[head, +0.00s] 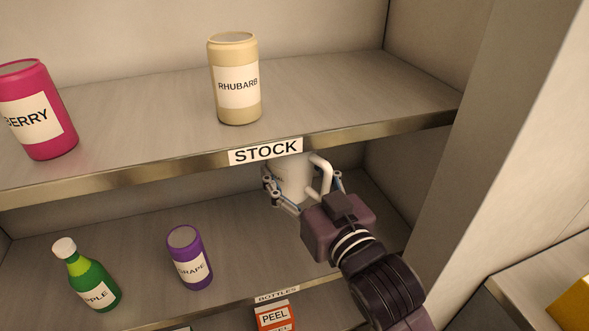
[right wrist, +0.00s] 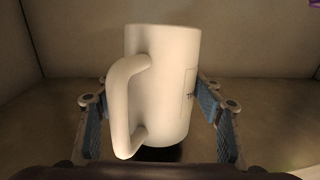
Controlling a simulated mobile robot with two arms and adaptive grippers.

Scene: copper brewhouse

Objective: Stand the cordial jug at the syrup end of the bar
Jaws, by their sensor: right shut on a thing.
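A white jug (head: 292,178) with a side handle is on the lower shelf level, just under the STOCK edge, its top partly hidden by that edge. My right gripper (head: 304,190) is around it, shut on its body. In the right wrist view the jug (right wrist: 168,85) stands upright between the blue-padded fingers, handle towards the left. A label at its right side is mostly turned away and cannot be read. I cannot tell whether its base touches the shelf. My left gripper is not in view.
On the upper shelf (head: 330,105) stand a RHUBARB can (head: 237,85) and a pink BERRY can (head: 38,112). The lower shelf (head: 140,240) holds a green bottle (head: 88,275) and a purple GRAPE can (head: 189,255). An orange PEEL box (head: 274,316) is below. A wall panel (head: 490,130) bounds the right.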

